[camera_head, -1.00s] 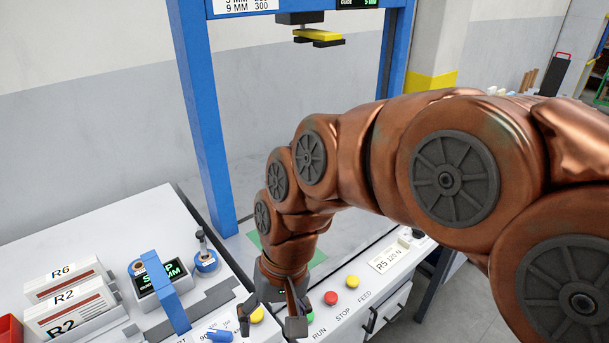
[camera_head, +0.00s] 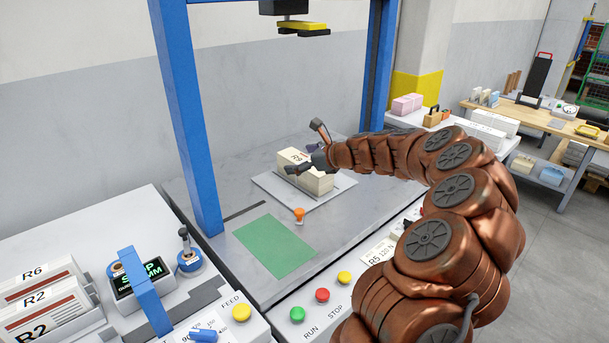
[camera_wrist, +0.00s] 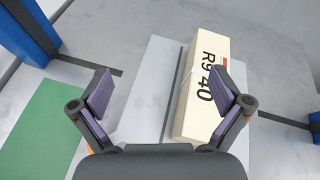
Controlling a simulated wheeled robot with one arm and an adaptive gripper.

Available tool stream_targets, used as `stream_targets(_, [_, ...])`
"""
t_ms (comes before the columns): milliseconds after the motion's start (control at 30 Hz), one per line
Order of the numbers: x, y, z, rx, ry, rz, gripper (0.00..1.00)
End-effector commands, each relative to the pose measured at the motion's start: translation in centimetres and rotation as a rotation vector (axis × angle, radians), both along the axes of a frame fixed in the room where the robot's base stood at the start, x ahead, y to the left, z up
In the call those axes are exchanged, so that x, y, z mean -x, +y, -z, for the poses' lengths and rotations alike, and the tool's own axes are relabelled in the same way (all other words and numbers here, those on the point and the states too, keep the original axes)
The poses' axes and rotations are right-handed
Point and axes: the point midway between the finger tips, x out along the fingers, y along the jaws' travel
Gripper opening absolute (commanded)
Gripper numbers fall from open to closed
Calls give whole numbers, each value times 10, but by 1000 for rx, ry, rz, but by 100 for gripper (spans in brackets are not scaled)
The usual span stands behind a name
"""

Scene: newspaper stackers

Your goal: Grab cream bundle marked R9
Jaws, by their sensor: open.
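The cream bundle (camera_head: 318,182) marked R9 lies on a pale plate (camera_head: 268,186) on the grey machine bed. In the wrist view the bundle (camera_wrist: 203,90) shows "R9 40" on its top and lies right of centre, with its near end close to the right finger. My gripper (camera_head: 312,150) is at the bundle, above its back side in the head view. In the wrist view my gripper (camera_wrist: 165,95) is open, its two fingers spread wide. The right finger overlaps the bundle in the picture; I cannot tell whether they touch.
A green mat (camera_head: 275,249) and an orange-topped knob (camera_head: 299,214) are in front of the plate. Blue posts (camera_head: 190,120) frame the bed, with a yellow-marked press head (camera_head: 303,27) above. White bundles marked R6 and R2 (camera_head: 45,305) stand at left.

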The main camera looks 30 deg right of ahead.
Motion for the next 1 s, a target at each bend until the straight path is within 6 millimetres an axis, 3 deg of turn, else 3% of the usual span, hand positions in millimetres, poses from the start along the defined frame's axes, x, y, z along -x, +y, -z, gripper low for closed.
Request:
stream_targets(33, [1, -28, 12, -51, 7, 75, 100])
stream_targets(100, [3, -54, 24, -106, 16, 150, 100])
stream_targets(200, [6, -79, 34, -158, 22, 221, 100])
stream_targets(300, [6, -90, 38, -177, 23, 253, 100])
stream_targets(767, [-22, -83, 47, -178, 24, 253, 100])
stream_targets(1000, [-46, -74, 52, -175, 24, 254, 100])
